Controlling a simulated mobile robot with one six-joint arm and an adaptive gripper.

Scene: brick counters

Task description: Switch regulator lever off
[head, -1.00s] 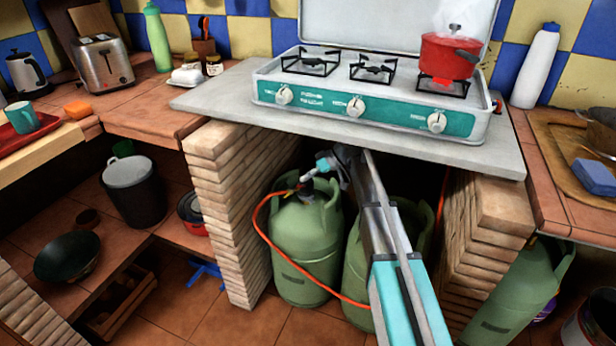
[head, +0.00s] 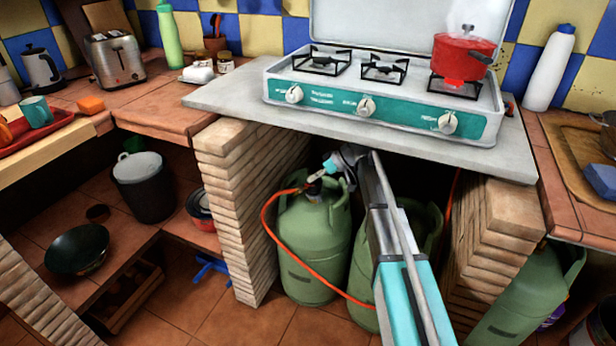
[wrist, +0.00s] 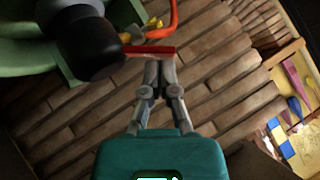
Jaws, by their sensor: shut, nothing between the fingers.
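The regulator (wrist: 92,45) shows in the wrist view as a black cylinder on top of a green gas bottle (wrist: 25,58). Its red lever (wrist: 150,52) sticks out to the right, with brass fittings and an orange hose (wrist: 160,22) behind it. My gripper (wrist: 158,66) is shut and empty, its fingertips right at the lever's near edge; I cannot tell whether they touch. In the head view, my gripper (head: 318,174) is above the left green bottle (head: 312,245), beside the regulator, which it partly hides.
A brick wall (head: 240,190) stands close left of the bottle, another brick pillar (head: 500,230) to the right. The counter slab (head: 225,97) with the stove is overhead, a red pot (head: 462,55) on it. A second green bottle (head: 362,285) stands behind my arm.

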